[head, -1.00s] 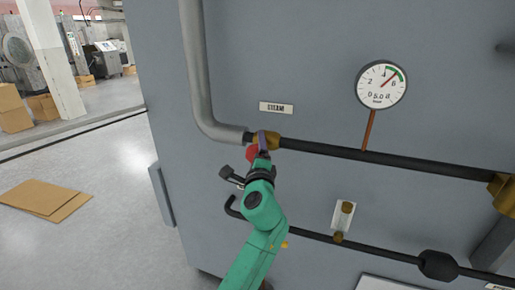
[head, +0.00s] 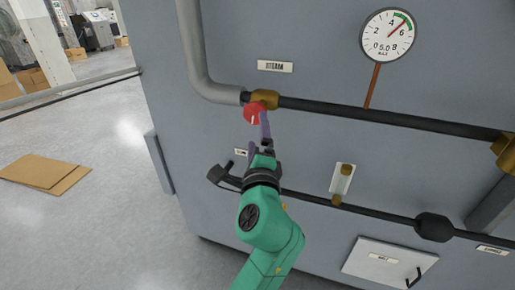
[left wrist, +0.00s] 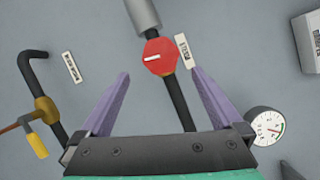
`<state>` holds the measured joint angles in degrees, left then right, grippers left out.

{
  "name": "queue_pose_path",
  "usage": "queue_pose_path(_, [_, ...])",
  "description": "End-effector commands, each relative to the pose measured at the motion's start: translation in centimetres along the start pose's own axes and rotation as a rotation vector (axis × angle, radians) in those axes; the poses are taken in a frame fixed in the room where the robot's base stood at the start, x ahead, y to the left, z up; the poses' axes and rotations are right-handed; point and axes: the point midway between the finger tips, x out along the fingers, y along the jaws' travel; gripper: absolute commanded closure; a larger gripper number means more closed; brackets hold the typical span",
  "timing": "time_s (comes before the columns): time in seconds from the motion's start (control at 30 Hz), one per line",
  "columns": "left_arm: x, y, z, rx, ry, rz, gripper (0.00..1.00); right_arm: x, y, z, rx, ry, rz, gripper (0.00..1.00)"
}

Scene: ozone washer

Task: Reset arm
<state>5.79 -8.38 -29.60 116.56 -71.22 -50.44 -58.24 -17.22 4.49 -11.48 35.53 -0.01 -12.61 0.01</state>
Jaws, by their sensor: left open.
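My left gripper (head: 266,132) shows in the head view on its green arm, in front of the grey washer panel. In the left wrist view its two purple fingers (left wrist: 158,100) are spread apart with nothing between them. A red valve handle (head: 254,113) with a white mark sits on the brass fitting (head: 265,98) of the steam pipe, just beyond the fingertips. In the left wrist view the red handle (left wrist: 160,57) lies ahead of the fingers, apart from them. My right gripper is not in view.
A black pipe (head: 350,114) runs right from the valve below a round gauge (head: 388,36). A lower pipe carries a small brass-ended fitting (head: 342,180). A white panel (head: 385,262) is at lower right. Flat cardboard (head: 45,174) lies on open floor at left.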

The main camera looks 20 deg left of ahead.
Motion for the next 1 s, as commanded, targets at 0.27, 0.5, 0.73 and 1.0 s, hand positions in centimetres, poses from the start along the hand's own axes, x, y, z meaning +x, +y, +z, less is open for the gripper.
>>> queue_pose_path(0.27, [-2.0, 0.0, 0.0, 0.000, -0.001, 0.001, 0.00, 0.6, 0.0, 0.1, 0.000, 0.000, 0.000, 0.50])
queue_pose_path(0.5, [-1.7, 1.0, -0.8, -0.002, 0.020, 0.018, 0.00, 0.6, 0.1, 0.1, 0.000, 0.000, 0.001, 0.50])
queue_pose_path(0.73, [-0.4, 15.7, -9.1, -0.096, 0.238, 0.287, 0.00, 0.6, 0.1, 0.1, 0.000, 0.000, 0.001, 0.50])
queue_pose_path(1.0, [-7.4, 40.0, -13.2, -0.370, 0.323, 0.807, 0.00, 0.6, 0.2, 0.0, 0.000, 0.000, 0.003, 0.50])
